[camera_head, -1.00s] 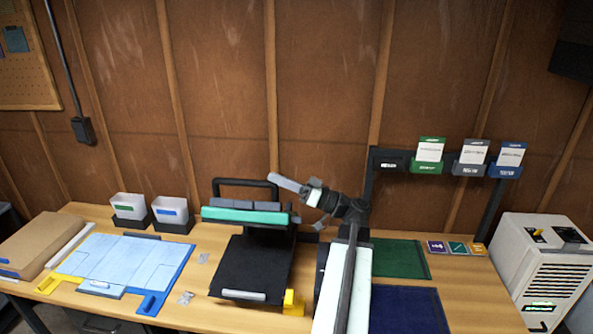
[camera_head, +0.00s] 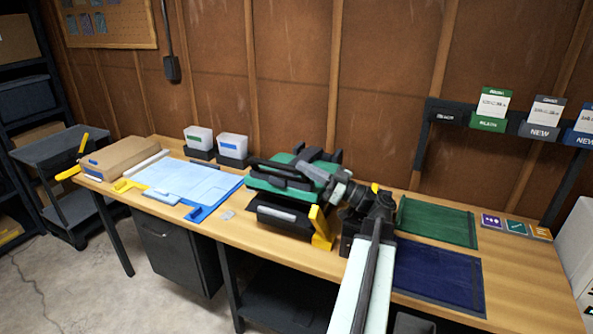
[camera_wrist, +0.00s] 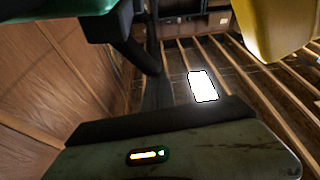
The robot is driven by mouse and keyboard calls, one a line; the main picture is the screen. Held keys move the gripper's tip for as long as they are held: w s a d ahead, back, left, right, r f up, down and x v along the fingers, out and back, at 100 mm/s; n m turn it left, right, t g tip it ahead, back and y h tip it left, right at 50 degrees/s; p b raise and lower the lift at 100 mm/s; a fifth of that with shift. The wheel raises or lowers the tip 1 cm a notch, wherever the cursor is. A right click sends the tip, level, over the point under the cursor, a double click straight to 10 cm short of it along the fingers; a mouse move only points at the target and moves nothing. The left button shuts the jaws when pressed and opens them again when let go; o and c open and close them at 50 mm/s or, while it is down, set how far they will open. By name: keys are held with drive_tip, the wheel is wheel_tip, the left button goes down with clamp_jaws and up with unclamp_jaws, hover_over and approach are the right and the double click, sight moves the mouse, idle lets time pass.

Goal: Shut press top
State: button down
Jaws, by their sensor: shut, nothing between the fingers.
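The press (camera_head: 283,215) stands on the workbench in the middle of the head view. Its green top (camera_head: 268,184) is down over the black base and looks roughly level. I cannot tell whether it rests fully on the base. A dark handle bar (camera_head: 285,170) lies across the top. My gripper (camera_head: 339,187) is shut and empty at the right side of the press top, close to the bar; I cannot tell if it touches. A yellow part (camera_head: 321,228) sits at the press's front right corner. The wrist view shows a dark green surface with a small lit indicator (camera_wrist: 147,156).
Left of the press lie a blue tray with light sheets (camera_head: 187,182) and a cardboard box (camera_head: 118,158). White bins (camera_head: 233,145) stand behind. Green (camera_head: 437,222) and blue (camera_head: 438,276) mats lie to the right. A card rack (camera_head: 490,123) stands at the back right.

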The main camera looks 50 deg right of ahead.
drive_tip(key=shift+s+d+f, duration=0.1)
drive_tip(key=shift+s, duration=0.15)
